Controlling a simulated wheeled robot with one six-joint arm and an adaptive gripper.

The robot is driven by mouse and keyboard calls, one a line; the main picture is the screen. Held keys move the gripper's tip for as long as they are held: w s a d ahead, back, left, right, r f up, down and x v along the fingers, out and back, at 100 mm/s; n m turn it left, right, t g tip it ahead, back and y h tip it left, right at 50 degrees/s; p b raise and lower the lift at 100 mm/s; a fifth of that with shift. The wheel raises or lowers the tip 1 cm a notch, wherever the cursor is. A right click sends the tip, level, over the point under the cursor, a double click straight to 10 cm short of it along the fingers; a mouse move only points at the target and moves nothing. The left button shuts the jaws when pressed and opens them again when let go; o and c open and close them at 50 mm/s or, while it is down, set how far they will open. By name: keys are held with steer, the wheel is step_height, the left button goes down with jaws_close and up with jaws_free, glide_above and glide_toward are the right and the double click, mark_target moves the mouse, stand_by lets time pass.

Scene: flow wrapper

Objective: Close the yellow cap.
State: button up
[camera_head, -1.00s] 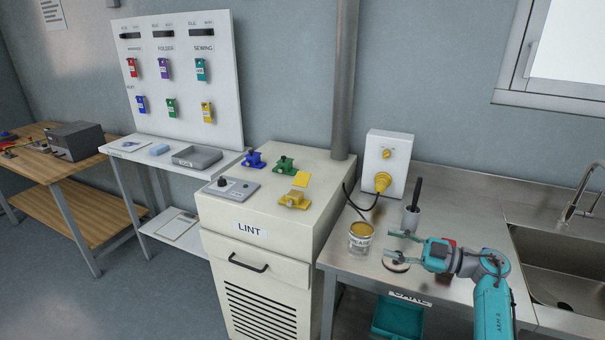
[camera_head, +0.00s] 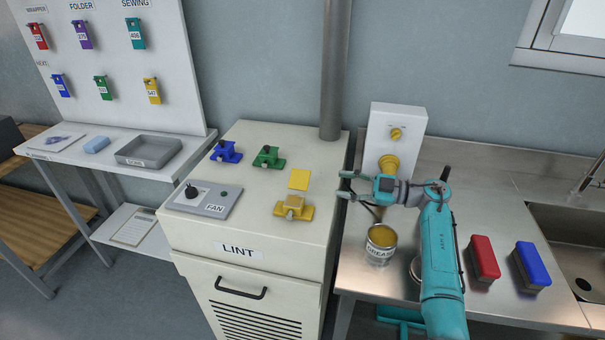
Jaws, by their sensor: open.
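A yellow fitting (camera_head: 293,207) with a block on a flat base sits on top of the cream LINT cabinet (camera_head: 237,238), near its right side. A flat yellow square (camera_head: 299,179) is just behind it; I cannot tell whether the two are joined. Which of these is the cap is not clear. My gripper (camera_head: 343,184) is open and empty, fingers pointing left, at the right edge of the cabinet top. It is to the right of the yellow fitting and apart from it in the picture.
Blue (camera_head: 226,152) and green (camera_head: 268,157) fittings and a FAN control box (camera_head: 207,198) share the cabinet top. A pipe (camera_head: 335,70) rises behind. A white box (camera_head: 395,135) with yellow round parts, a grease can (camera_head: 380,244), and red (camera_head: 483,257) and blue (camera_head: 532,266) blocks stand on the counter.

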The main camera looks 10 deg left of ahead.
mark_target(300, 181)
steer(key=a, duration=1)
steer(key=shift+w+a, duration=0.1)
jaws_close()
